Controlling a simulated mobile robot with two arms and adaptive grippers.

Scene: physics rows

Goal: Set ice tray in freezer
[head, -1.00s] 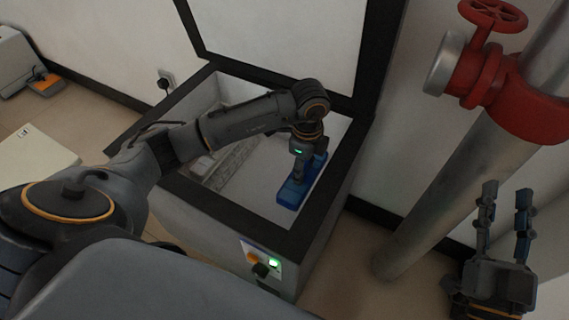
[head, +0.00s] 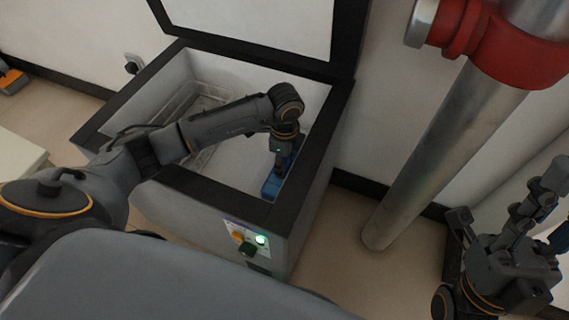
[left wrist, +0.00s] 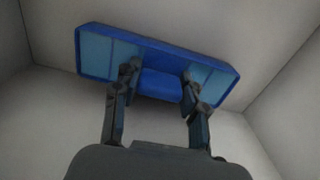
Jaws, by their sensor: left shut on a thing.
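The blue ice tray (head: 270,187) is inside the open chest freezer (head: 297,215), at its right end. In the left wrist view the tray (left wrist: 110,54) is a long blue shape with lighter panels, lying across the picture. My left gripper (head: 276,168) reaches down into the freezer and is shut on the tray; in the left wrist view its fingers (left wrist: 160,88) are on either side of the tray's middle block. Whether the tray touches the freezer floor I cannot tell. My right gripper (head: 530,205) is outside, at the right edge, with its fingers apart and empty.
The freezer's lid (head: 255,25) stands raised at the back. A wire basket (head: 190,105) is in the freezer's left part. A control panel (head: 247,238) with a green light is on the front. A grey pipe (head: 440,165) with a red fitting (head: 500,45) stands to the right.

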